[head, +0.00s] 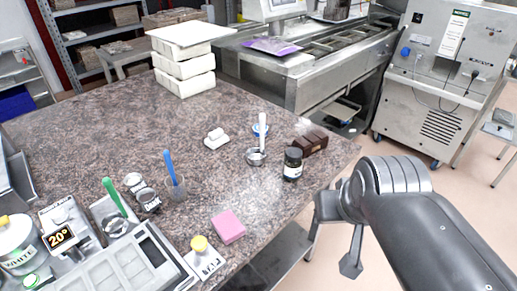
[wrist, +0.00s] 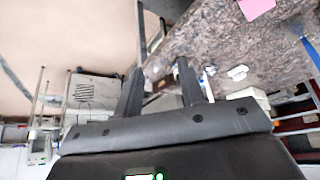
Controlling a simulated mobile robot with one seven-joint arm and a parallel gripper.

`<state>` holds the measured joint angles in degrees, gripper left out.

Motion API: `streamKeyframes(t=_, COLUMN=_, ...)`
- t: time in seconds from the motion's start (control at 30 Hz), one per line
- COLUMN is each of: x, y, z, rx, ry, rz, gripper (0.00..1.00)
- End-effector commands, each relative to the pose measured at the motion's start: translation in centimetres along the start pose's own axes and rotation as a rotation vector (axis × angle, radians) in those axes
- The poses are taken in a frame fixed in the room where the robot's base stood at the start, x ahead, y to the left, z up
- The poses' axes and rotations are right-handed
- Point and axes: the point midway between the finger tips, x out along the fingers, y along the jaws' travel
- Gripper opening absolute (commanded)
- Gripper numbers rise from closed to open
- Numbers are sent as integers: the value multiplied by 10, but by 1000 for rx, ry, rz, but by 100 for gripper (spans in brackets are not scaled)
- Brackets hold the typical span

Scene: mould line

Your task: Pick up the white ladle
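The white ladle (head: 262,128) is on the speckled countertop (head: 110,115), near its right side. Its white handle rises upright from a round metal bowl beside the dark jar. My gripper (wrist: 157,68) is open, with its two dark fingers spread apart and nothing visibly held between them. In the head view it is beyond the counter's right edge, to the lower right of the ladle and apart from it.
A dark jar (head: 292,164) and a brown block (head: 311,144) stand right of the ladle. A white piece (head: 215,139) is to its left. A pink block (head: 228,227) and a cup with a blue utensil (head: 177,188) are nearer.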

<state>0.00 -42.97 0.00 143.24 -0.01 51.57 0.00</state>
Motion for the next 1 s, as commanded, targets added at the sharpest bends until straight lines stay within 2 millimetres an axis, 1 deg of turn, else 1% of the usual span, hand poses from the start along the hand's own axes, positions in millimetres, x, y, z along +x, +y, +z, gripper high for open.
streamKeyframes(t=0.3, x=0, y=0, z=0, rx=0, ry=0, rz=0, gripper=36)
streamKeyframes(t=0.9, x=0, y=0, z=0, rx=0, ry=0, rz=0, gripper=85)
streamKeyframes(t=1.0, x=0, y=0, z=0, rx=0, ry=0, rz=0, gripper=85)
